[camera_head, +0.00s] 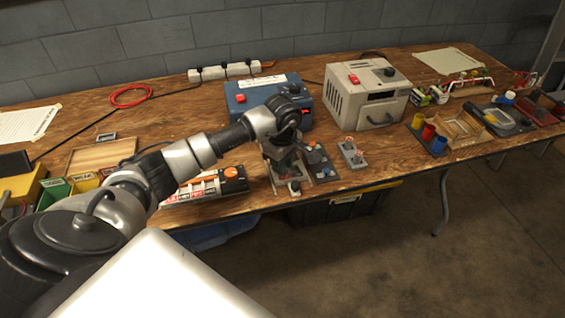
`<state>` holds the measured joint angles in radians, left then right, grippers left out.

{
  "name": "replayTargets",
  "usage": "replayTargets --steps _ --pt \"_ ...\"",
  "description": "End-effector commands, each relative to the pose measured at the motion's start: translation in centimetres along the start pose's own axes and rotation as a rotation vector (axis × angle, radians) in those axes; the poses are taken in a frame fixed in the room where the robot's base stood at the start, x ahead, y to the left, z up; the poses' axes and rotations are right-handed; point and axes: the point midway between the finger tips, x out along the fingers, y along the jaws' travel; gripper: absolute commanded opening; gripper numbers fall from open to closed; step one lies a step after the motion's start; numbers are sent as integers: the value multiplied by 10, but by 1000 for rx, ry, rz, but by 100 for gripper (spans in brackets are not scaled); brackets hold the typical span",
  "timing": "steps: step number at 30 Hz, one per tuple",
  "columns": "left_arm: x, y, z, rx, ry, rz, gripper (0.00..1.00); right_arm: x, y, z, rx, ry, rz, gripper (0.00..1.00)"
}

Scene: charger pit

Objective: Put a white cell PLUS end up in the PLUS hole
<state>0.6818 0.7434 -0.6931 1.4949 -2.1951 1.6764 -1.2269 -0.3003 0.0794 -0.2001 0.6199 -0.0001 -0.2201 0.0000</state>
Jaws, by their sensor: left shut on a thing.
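My left gripper (284,178) points down over the front edge area of the bench, left of a dark holder block. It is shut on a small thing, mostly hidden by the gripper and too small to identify. The dark block (320,162) has orange and pale details on top; the gripper hides its left part. A small grey block (352,154) with two red-topped pieces stands to its right. I cannot read any PLUS mark or make out which hole is which. My right gripper is out of view.
The wooden bench (395,150) holds a blue box (255,96) and a beige box (365,90) behind the gripper. Coloured bins (85,181) stand far left, coloured cups (428,137) right.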

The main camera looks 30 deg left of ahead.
Motion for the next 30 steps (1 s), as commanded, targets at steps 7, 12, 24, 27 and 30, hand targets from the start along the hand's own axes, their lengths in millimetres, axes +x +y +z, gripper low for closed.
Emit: replayTargets --steps 7,12,24,27,30 --pt "2 0 0 0 0 1 0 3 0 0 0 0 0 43" --pt "4 0 0 0 0 1 0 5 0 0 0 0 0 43" --pt "6 0 0 0 0 1 42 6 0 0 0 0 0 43" --pt "6 0 0 0 0 0 53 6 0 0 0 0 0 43" --pt "6 0 0 0 0 0 53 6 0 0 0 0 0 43"
